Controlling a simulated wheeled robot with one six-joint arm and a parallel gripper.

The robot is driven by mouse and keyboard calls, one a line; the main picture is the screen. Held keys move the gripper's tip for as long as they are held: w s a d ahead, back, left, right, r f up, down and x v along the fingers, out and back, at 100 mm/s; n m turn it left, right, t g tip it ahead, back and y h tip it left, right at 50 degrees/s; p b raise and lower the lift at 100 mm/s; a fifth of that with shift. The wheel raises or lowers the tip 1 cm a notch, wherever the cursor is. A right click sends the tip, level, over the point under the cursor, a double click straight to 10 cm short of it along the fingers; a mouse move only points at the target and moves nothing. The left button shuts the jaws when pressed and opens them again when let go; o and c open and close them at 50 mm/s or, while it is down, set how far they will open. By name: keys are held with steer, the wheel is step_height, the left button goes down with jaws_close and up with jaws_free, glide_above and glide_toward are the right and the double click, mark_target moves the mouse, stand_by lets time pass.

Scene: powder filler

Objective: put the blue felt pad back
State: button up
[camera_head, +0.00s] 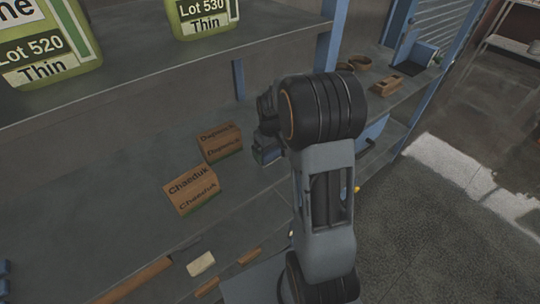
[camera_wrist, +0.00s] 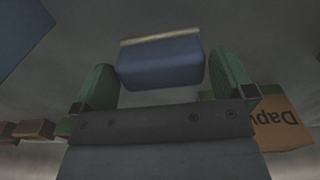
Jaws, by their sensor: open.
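A blue block with a beige strip along one edge, which looks like the blue felt pad (camera_wrist: 162,64), lies between my fingertips in the wrist view. My gripper (camera_wrist: 164,72) is open, with one green-lined finger on each side of the pad. A narrow gap shows on the left and the right finger is very close; I cannot tell whether either touches. In the head view my arm covers most of the gripper, and only a small dark blue-green part shows left of the wrist; I cannot tell whether it is finger or pad.
Two brown labelled boxes (camera_head: 191,189) (camera_head: 220,143) stand on the grey shelf (camera_head: 110,205) left of my gripper. One box (camera_wrist: 285,124) shows close by in the wrist view. Green containers (camera_head: 45,42) stand on the upper shelf. A blue post (camera_head: 332,35) rises behind my arm.

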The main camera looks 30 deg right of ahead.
mark_target(269, 154)
step_height(269, 154, up, 8)
steer(key=shift+r, duration=0.15)
steer(key=s+a+r+m+t, duration=0.1)
steer(key=s+a+r+t, duration=0.1)
steer(key=s+a, duration=0.3)
steer(key=s+a+r+m+t, duration=0.1)
steer(key=s+a, duration=0.4)
steer(key=s, duration=0.6)
steer(key=shift+s+r+t, duration=0.2)
steer(key=shift+r+t, duration=0.4)
